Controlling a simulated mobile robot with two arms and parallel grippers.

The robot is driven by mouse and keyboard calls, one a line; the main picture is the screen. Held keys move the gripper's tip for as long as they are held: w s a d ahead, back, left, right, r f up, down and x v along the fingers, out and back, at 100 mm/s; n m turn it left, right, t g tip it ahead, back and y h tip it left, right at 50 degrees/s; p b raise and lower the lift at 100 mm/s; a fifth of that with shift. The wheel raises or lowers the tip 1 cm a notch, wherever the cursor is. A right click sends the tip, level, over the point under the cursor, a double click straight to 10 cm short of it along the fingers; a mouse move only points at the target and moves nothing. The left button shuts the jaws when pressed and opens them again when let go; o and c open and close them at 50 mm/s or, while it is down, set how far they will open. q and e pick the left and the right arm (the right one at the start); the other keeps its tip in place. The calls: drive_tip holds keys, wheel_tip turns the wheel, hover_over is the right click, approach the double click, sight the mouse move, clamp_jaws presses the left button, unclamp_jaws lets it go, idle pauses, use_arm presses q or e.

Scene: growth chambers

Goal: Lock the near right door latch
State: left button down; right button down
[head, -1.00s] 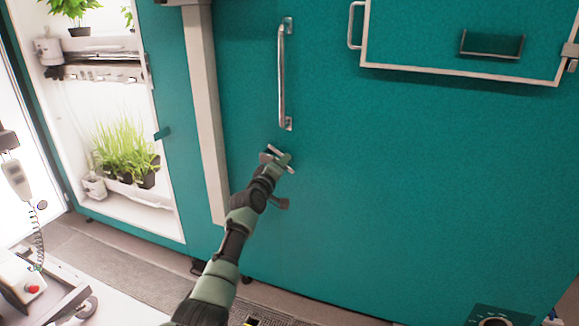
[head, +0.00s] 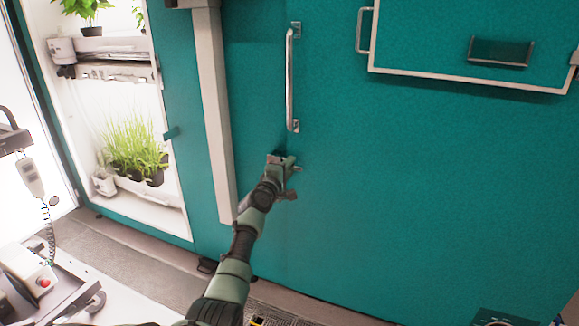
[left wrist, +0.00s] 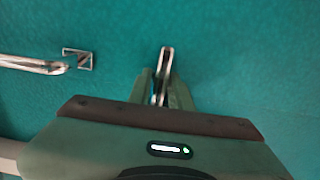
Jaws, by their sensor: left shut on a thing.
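The door latch is a small metal lever on the teal door (head: 400,200), below the long vertical door handle (head: 290,80). My left gripper (head: 284,163) is at the latch and hides most of it in the head view. In the left wrist view the latch lever (left wrist: 165,60) stands between the two green fingers (left wrist: 161,90), which are shut on it. The lever's far end sticks out past the fingertips. My right gripper is not in view.
The door handle's end also shows in the left wrist view (left wrist: 78,60), left of the fingers. A pale vertical post (head: 212,110) stands left of the door. An open lit chamber with plants (head: 133,150) is further left. A framed hatch (head: 470,45) is at upper right.

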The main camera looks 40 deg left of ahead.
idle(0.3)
use_arm(q)
drive_tip(key=c, duration=1.3)
unclamp_jaws()
